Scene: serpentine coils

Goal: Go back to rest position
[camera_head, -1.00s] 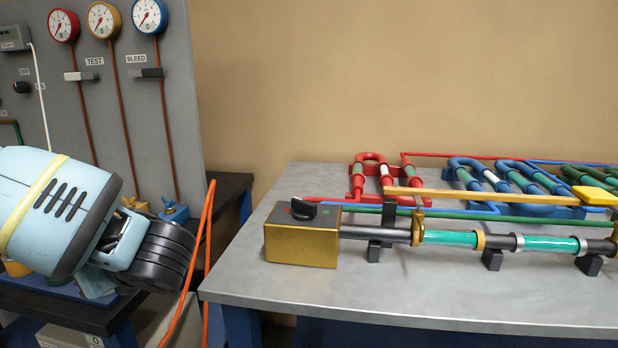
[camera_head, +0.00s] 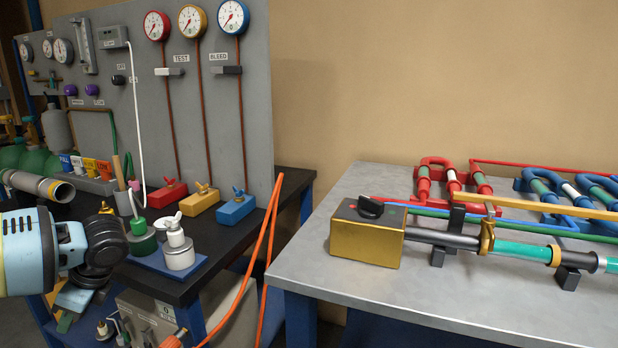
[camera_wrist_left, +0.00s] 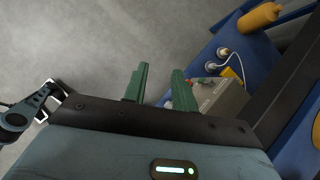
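My left arm comes in at the left edge of the head view, in front of the dark bench, with its gripper (camera_head: 70,308) low and partly hidden below the black wrist. In the left wrist view the left gripper's two green fingers (camera_wrist_left: 157,88) are apart with nothing between them. Grey floor lies beyond them, with a grey box (camera_wrist_left: 222,98) on the right. My right gripper is not in view.
The dark bench (camera_head: 292,182) holds red, yellow and blue valve blocks and a blue tray (camera_head: 200,270) of small containers. Orange hoses (camera_head: 268,250) hang between it and the grey table (camera_head: 470,305) carrying coils and a gold box (camera_head: 367,240).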

